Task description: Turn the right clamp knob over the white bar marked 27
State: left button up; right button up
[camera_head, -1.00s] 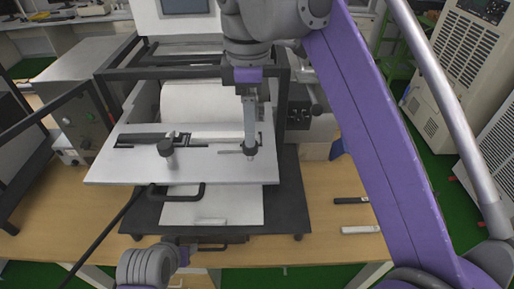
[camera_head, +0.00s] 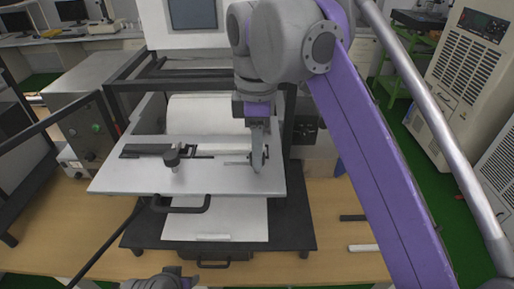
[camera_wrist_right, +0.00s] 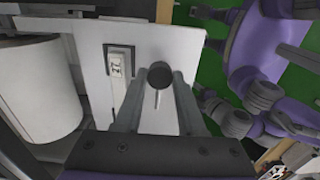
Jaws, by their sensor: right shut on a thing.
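The right clamp knob (camera_wrist_right: 160,72) is a dark round cap on the white plate, with a thin pale pin beside it. My right gripper (camera_wrist_right: 157,80) is shut on it, one finger on each side. In the head view my right gripper (camera_head: 257,165) reaches down to the plate and hides most of that knob. The white bar (camera_wrist_right: 117,66) lies in a dark-edged slot beside the knob. Its dark mark looks like a turned 27. My left gripper (camera_head: 165,281) is partly cut off at the bottom edge.
The left clamp knob (camera_head: 173,157) stands on the white plate (camera_head: 130,183). A white roll (camera_head: 195,115) lies behind, within a dark frame. A black handle (camera_head: 182,209) sticks out in front. Small dark and white bars (camera_head: 363,247) lie on the wooden table at right.

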grip_shut()
pick_arm(q)
jog(key=shift+r, duration=0.15)
pick_arm(e)
jog(key=m+p, duration=0.1)
jog(key=m, duration=0.2)
jog(key=shift+r+m, duration=0.15)
jog(key=shift+m, duration=0.15)
jog(key=m+p, duration=0.1)
jog(key=m, duration=0.2)
jog(key=shift+m, duration=0.3)
jog(key=m, duration=0.5)
pick_arm(q)
jog(key=w+r, duration=0.2)
jog(key=r, duration=0.1)
jog(key=shift+t, duration=0.3)
pick_arm(e)
jog(key=m, duration=0.5)
jog(key=shift+m, duration=0.4)
